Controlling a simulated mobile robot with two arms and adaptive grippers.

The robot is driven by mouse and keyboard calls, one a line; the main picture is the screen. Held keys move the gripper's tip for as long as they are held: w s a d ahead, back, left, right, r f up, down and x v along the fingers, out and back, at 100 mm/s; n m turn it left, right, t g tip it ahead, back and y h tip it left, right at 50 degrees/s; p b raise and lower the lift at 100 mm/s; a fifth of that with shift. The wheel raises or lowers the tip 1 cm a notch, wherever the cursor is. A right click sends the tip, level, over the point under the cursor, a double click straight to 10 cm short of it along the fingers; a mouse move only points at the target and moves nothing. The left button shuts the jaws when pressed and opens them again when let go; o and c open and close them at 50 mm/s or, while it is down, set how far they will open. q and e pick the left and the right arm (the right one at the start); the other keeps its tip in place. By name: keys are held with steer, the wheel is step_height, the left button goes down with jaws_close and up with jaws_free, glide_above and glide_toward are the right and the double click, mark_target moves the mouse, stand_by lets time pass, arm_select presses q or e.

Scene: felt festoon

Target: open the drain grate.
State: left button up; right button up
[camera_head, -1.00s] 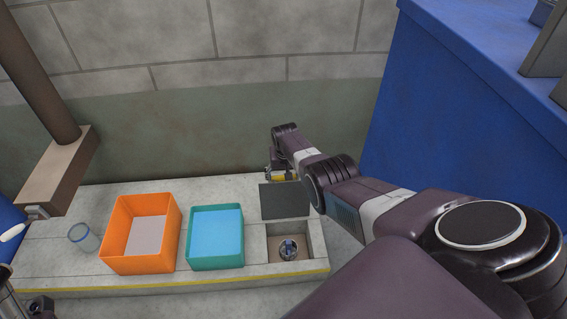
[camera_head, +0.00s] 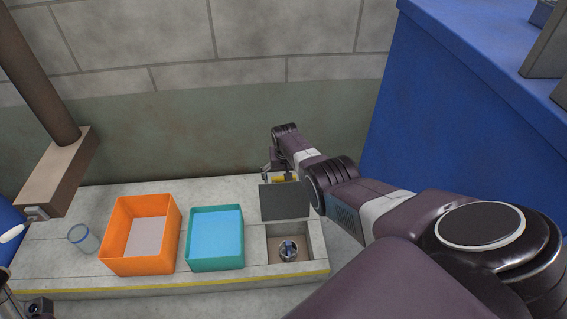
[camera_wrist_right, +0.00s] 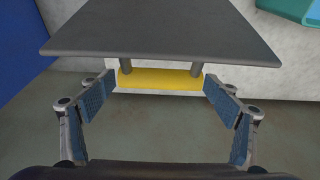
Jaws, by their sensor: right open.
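The drain grate (camera_head: 284,202) is a dark grey plate standing raised behind the square pit (camera_head: 289,248) in the concrete ledge, so the pit is uncovered. Its yellow handle (camera_wrist_right: 160,80) sits on two dark posts on the plate's far side. In the right wrist view the plate's grey face (camera_wrist_right: 160,35) fills the upper middle. My right gripper (camera_wrist_right: 162,88) is open, with its blue-padded fingers apart on either side of the handle. In the head view the plate partly hides that gripper. A dark piece at the lower left (camera_head: 38,308) may belong to my left gripper; its fingers do not show.
A small round object (camera_head: 288,249) lies in the pit. A teal box (camera_head: 216,262) and an orange box (camera_head: 137,268) stand to its left, then a clear glass (camera_head: 83,239). A wall is behind the ledge; a large blue block (camera_head: 450,130) is at right.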

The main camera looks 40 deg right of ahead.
steer(key=shift+r, duration=0.15)
steer(key=v, duration=1.1)
steer(key=shift+r, duration=0.35)
